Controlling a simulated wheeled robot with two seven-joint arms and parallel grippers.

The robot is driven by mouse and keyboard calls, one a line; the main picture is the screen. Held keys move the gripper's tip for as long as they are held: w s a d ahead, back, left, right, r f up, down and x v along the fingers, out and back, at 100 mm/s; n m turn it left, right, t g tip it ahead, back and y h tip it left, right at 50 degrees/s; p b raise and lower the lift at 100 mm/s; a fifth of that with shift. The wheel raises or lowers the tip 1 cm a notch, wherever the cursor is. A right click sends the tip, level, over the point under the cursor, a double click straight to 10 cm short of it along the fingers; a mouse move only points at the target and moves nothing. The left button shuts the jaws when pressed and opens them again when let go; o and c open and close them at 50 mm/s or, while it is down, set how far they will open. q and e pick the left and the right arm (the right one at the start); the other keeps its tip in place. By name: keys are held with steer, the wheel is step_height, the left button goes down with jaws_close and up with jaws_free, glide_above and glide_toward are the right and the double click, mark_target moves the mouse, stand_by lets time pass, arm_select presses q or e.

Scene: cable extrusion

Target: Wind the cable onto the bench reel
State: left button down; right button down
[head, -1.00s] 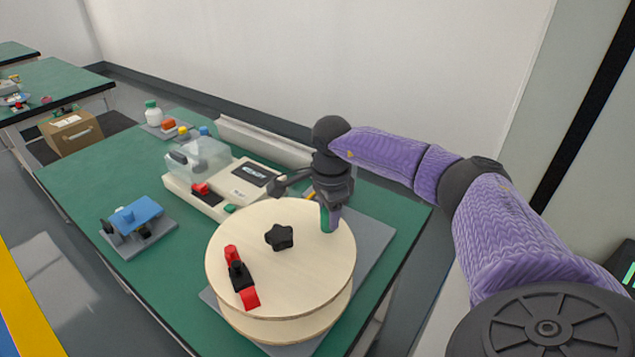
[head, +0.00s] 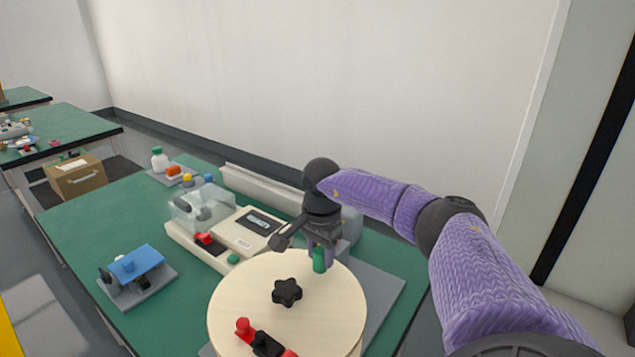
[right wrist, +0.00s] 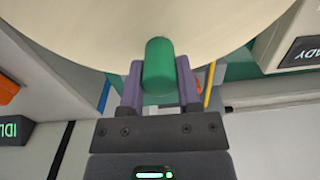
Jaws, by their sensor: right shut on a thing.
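The bench reel (head: 245,300) is a pale wooden disc with a black star knob (head: 287,292) at its middle. A red and black clamp (head: 265,343) sits on its near edge. A green upright handle (head: 319,261) stands near the reel's far edge. My right gripper (head: 322,252) is shut on this handle; the right wrist view (right wrist: 159,85) shows a finger on each side of it. A yellow strand (right wrist: 209,85), perhaps the cable, shows beside the gripper in the right wrist view. My left gripper is out of view.
A cream machine (head: 238,235) with a clear cover (head: 202,207) stands behind the reel. A blue-topped fixture (head: 137,268) stands at the left of the green bench (head: 75,235). A white bottle (head: 159,160) stands at the back. Bare bench lies between fixture and machine.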

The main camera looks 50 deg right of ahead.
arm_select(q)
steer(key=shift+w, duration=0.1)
arm_select(e)
steer(key=shift+c, duration=2.4)
jaws_free()
steer(key=shift+w, duration=0.1)
steer(key=shift+o, duration=0.9)
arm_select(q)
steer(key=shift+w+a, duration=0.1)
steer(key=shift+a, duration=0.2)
arm_select(e)
steer(key=shift+r, duration=0.1)
step_height(320, 180, up, 10)
steer(key=p, duration=0.3)
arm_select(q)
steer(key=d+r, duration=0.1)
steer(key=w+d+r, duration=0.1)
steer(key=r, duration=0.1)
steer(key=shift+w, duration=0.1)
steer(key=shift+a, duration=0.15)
